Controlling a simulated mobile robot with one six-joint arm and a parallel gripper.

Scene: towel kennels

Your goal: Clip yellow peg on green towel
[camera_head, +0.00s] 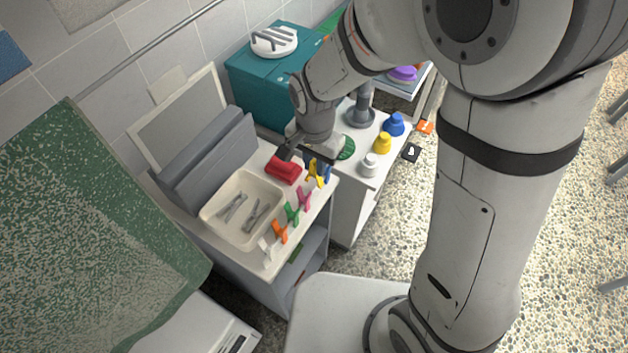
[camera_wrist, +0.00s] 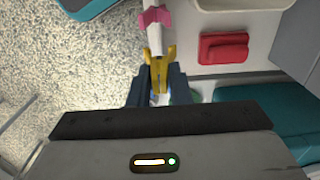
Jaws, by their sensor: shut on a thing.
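The yellow peg (camera_head: 315,173) is at the right end of a row of pegs along the edge of a white-topped cabinet. My gripper (camera_head: 318,160) is over it. In the wrist view the yellow peg (camera_wrist: 158,76) sits between the dark fingers of my gripper (camera_wrist: 157,90), which is shut on it. Whether the peg still touches the cabinet edge I cannot tell. A large green speckled cloth (camera_head: 85,220), which looks like the green towel, hangs at the left in the head view.
Pink (camera_head: 304,198), green (camera_head: 292,213), orange (camera_head: 280,231) and white (camera_head: 265,248) pegs line the same edge. A cream tray (camera_head: 210,212) and a red block (camera_head: 283,169) lie on the cabinet. A teal box (camera_head: 262,85) stands behind. Bottles with coloured tops stand to the right.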

